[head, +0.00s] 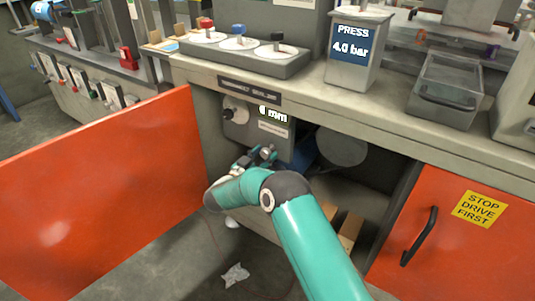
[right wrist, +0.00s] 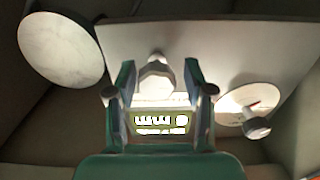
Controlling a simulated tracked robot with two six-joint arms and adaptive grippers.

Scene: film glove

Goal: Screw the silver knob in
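The silver knob (right wrist: 156,76) sticks out from the pale panel in the right wrist view, which looks upside down. My right gripper (right wrist: 158,90) is open, with one finger on each side of the knob. Gaps show between the fingers and the knob; I see no contact. In the head view my right gripper (head: 258,158) is small and dark at the lower edge of the grey control panel (head: 243,130), inside the open cupboard. The knob is not discernible there, behind the gripper. My left gripper is not in view.
A lit display (head: 272,114) and a dial with a dark knob (head: 235,112) sit on the panel. A large round disc (head: 342,147) is to its right. The open orange door (head: 100,190) stands at left, another orange door (head: 460,235) at right. Crumpled white scrap (head: 235,275) lies on the floor.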

